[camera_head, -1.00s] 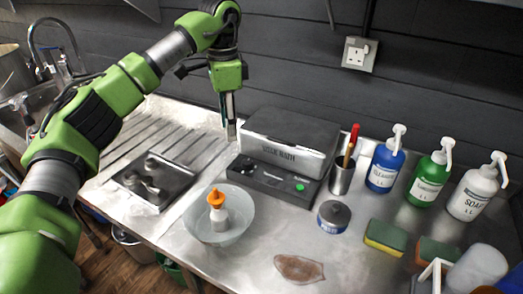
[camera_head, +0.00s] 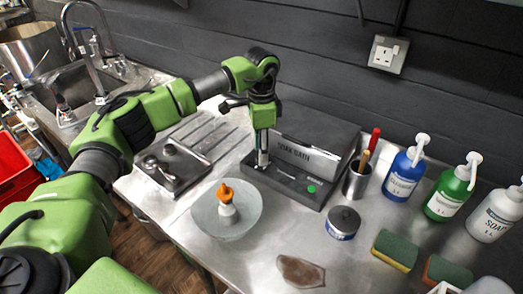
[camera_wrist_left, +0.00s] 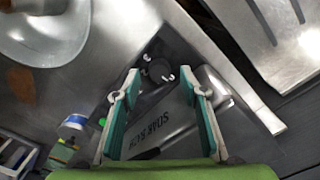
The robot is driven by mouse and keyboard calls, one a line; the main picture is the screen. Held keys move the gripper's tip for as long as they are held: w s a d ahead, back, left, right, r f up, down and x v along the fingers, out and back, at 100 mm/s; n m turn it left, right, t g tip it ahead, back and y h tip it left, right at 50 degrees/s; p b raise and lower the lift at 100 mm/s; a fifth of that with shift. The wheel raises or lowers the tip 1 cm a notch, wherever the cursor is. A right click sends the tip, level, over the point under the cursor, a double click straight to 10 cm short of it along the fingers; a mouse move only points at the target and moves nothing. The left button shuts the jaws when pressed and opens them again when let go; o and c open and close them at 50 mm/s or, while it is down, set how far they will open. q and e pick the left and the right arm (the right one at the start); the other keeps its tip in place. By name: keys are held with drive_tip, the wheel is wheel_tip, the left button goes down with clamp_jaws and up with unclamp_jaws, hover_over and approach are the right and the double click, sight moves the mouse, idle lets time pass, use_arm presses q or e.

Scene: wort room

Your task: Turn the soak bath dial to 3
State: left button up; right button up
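The soak bath (camera_head: 321,143) is a dark box with a pale labelled front and a low dark control panel (camera_head: 290,183). A green button (camera_head: 311,189) is on the panel. It also shows in the left wrist view (camera_wrist_left: 102,121). The dark round dial (camera_wrist_left: 158,70) shows in the left wrist view between and just beyond my fingertips, with small pale marks around it. My left gripper (camera_head: 262,163) points down over the panel's left end. Its green-padded fingers (camera_wrist_left: 158,84) are apart with nothing between them. In the head view the gripper hides the dial. I cannot tell if it touches.
A bowl (camera_head: 227,212) with an orange-topped bottle stands in front of the bath. A cup of tools (camera_head: 356,182) and a round tin (camera_head: 342,222) are at its right. Pump bottles (camera_head: 404,174) stand farther right. A metal plate with knobs (camera_head: 172,165) is at the left.

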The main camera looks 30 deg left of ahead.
use_arm(q)
drive_tip(key=shift+f, duration=0.85)
use_arm(e)
drive_tip(key=shift+w+d+r, duration=0.2)
drive_tip(key=shift+w+d, duration=0.1)
drive_tip(key=shift+d, duration=0.05)
use_arm(q)
drive_tip(key=c, duration=1.1)
use_arm(e)
drive_tip(key=shift+s+d, duration=0.1)
drive_tip(key=shift+s, duration=0.05)
